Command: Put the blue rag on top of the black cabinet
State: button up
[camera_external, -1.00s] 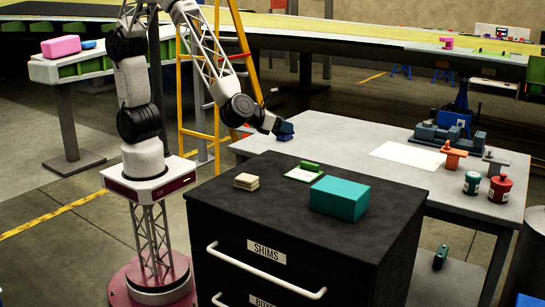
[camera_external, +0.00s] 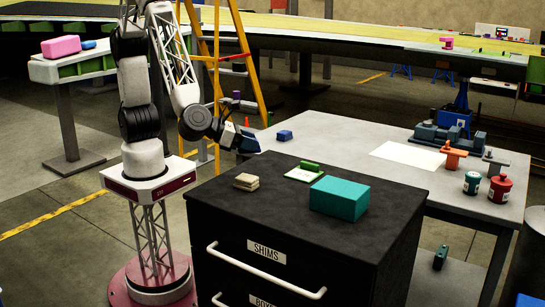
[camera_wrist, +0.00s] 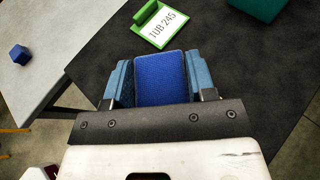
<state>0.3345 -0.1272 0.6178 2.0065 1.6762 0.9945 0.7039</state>
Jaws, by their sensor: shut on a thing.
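The blue rag (camera_wrist: 160,78) is a folded blue pad between the two blue fingers of my gripper (camera_wrist: 160,68) in the wrist view. My gripper is shut on it. In the external view my gripper (camera_external: 247,141) is near the back left edge of the black cabinet (camera_external: 285,193), raised above its top. There the rag is hard to tell from the blue fingers. In the wrist view the dark cabinet top (camera_wrist: 232,52) lies below and beyond the rag.
On the cabinet top are a teal box (camera_external: 339,198), a green clip with a white label card (camera_external: 306,172) and a beige stack (camera_external: 246,181). The front middle of the top is clear. A small blue block (camera_external: 285,135) sits on the grey table (camera_external: 330,133) behind.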

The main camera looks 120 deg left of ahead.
jog(key=shift+d+f, duration=0.15)
jog(key=shift+f, duration=1.1)
jog(key=shift+d+f, duration=0.1)
jog(key=shift+f, duration=1.15)
send_over(288, 197)
jog(key=shift+a+f, duration=0.1)
jog(key=shift+f, duration=0.65)
jog(key=shift+s, duration=0.1)
jog(key=shift+f, duration=1.75)
jog(key=shift+f, duration=0.1)
jog(key=o, duration=0.9)
